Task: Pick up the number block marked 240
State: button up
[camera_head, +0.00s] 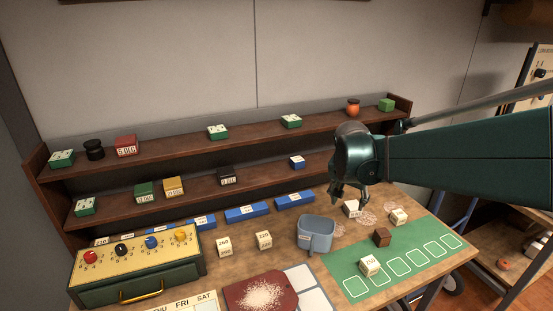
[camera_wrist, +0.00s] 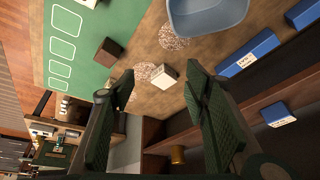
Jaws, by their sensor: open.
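My gripper (camera_head: 348,194) is open and points down over the right part of the table. Below it is a cream number block (camera_head: 352,209), which shows beyond and between the open fingers in the wrist view (camera_wrist: 165,74). It is not held, and its number is too small to read. Another cream block (camera_head: 398,217) lies to its right, number unclear. One cream block (camera_head: 370,265) is on the green mat (camera_head: 345,262). Blocks that look marked 260 (camera_head: 224,248) and 220 (camera_head: 264,240) stand left of the blue bin. I cannot tell which block is 240.
The blue-grey bin (camera_head: 316,234) stands left of the gripper. A brown cube (camera_head: 382,238) sits at the mat's back edge. The two-tier shelf (camera_head: 250,140) runs behind the table. A box with coloured knobs (camera_head: 136,262) stands at left, a maroon tray (camera_head: 260,295) in front.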

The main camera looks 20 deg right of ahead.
jog(key=w+d+f+m+g, duration=0.1)
jog(key=d+f+m, duration=0.1)
jog(key=d, duration=0.4)
jog(key=w+d+f+m+g, duration=0.1)
jog(key=d+f+m, duration=0.1)
jog(key=d, duration=0.5)
jog(key=m+g+h+p, duration=0.1)
jog(key=m, duration=0.3)
send_near(399, 213)
jog(key=x, duration=0.3)
jog(key=shift+w+r, duration=0.15)
jog(key=shift+b+x, duration=0.3)
jog(key=shift+x, duration=1.05)
jog(key=shift+s+b+x, duration=0.15)
jog(key=shift+b+x, duration=0.3)
jog(key=shift+x, duration=0.85)
jog(key=shift+s+b+x, duration=0.1)
jog(key=shift+b+x, duration=0.3)
jog(key=shift+x, duration=0.9)
jog(key=shift+a, duration=0.1)
jog(key=shift+c, duration=0.4)
